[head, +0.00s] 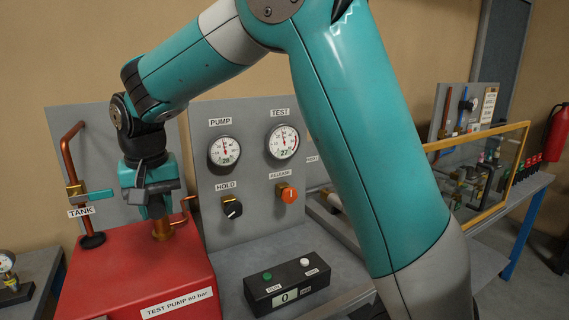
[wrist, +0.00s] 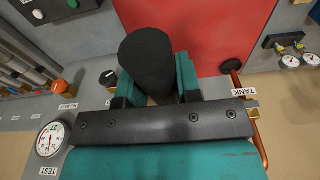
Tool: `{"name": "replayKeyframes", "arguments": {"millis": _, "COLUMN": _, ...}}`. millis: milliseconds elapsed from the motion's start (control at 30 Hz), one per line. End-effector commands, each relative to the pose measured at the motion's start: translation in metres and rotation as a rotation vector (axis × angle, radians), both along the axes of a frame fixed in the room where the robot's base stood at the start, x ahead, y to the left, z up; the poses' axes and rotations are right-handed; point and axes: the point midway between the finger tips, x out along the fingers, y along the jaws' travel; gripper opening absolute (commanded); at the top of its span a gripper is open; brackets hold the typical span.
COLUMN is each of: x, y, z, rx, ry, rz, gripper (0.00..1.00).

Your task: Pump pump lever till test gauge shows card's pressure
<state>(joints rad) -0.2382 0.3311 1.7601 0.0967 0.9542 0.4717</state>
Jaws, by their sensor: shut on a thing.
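The pump lever's black grip (wrist: 148,55) stands between my gripper's (wrist: 153,85) fingers, which are shut on it. In the head view my gripper (head: 150,198) is over the red test pump (head: 130,275), beside a brass fitting (head: 163,230), and hides most of the lever. The test gauge (head: 283,142) is on the grey panel and its small readout looks like 27. The test gauge (wrist: 52,138) also shows in the wrist view. The pump gauge (head: 224,151) looks like 28. A card (head: 488,104) on the right-hand rear board is too small to read.
Below the gauges are the black hold knob (head: 232,208) and orange release knob (head: 288,194). A black box (head: 290,285) with buttons and a display of 0 lies on the bench. The tank valve (head: 92,196) is left of my gripper. A yellow-framed clear guard (head: 490,170) stands at right.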

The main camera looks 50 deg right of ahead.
Motion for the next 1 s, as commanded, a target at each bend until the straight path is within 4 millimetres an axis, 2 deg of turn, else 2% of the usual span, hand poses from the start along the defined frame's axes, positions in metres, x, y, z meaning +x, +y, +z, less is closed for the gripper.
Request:
{"name": "replayKeyframes", "arguments": {"millis": 300, "x": -0.004, "y": 0.002, "z": -0.033, "rx": -0.028, "ry": -0.085, "rz": 0.002, "gripper": 0.09}}
{"name": "replayKeyframes", "arguments": {"millis": 467, "x": -0.005, "y": 0.002, "z": -0.038, "rx": -0.038, "ry": -0.114, "rz": 0.002, "gripper": 0.09}}
{"name": "replayKeyframes", "arguments": {"millis": 633, "x": -0.005, "y": 0.002, "z": -0.059, "rx": -0.058, "ry": -0.174, "rz": 0.003, "gripper": 0.09}}
{"name": "replayKeyframes", "arguments": {"millis": 1000, "x": -0.006, "y": 0.001, "z": -0.059, "rx": -0.067, "ry": -0.193, "rz": 0.001, "gripper": 0.09}}
